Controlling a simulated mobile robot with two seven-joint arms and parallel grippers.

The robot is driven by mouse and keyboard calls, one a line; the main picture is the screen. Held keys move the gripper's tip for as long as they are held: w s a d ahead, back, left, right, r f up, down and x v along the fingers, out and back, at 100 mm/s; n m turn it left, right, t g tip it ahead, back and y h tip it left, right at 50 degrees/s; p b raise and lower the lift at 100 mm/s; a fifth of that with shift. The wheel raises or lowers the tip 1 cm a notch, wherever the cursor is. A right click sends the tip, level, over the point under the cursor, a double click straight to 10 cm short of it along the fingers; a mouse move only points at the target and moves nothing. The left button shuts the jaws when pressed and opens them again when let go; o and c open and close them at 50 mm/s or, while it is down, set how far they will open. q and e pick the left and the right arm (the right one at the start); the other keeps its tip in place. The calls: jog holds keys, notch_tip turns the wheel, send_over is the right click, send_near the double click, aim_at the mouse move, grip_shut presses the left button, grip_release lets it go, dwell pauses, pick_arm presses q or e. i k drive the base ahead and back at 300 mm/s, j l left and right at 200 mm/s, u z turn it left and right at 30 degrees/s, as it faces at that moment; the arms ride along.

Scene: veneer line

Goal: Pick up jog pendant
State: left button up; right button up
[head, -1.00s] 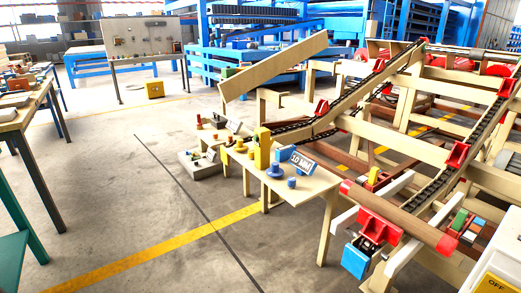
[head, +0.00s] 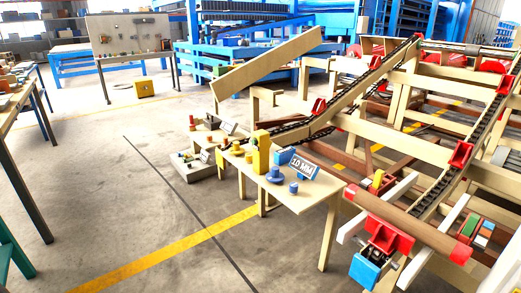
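I cannot make out for certain which thing is the jog pendant. A small wooden table (head: 312,193) in the middle carries a tall yellow block (head: 261,152), a blue round knob-like piece (head: 274,175), a small blue cylinder (head: 293,188) and a sign reading "10 MM" (head: 304,168). None of these is clearly a pendant at this size. Neither of my grippers is in view.
A wooden frame with black chains and red brackets (head: 461,155) fills the right side. A log-like roller (head: 405,222) lies across its front. A grey tray (head: 193,170) sits on the floor beside the table. The floor at left centre is clear.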

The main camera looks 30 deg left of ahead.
aim_at(262, 158)
jog(key=i+j, duration=0.15)
jog(key=j, duration=0.25)
jog(key=i+j+z, duration=0.15)
jog(key=j, duration=0.6)
jog(key=i+j+z, duration=0.1)
jog(key=j, duration=0.3)
jog(key=i+j, duration=0.2)
jog(key=j, duration=0.2)
jog(key=z, duration=0.05)
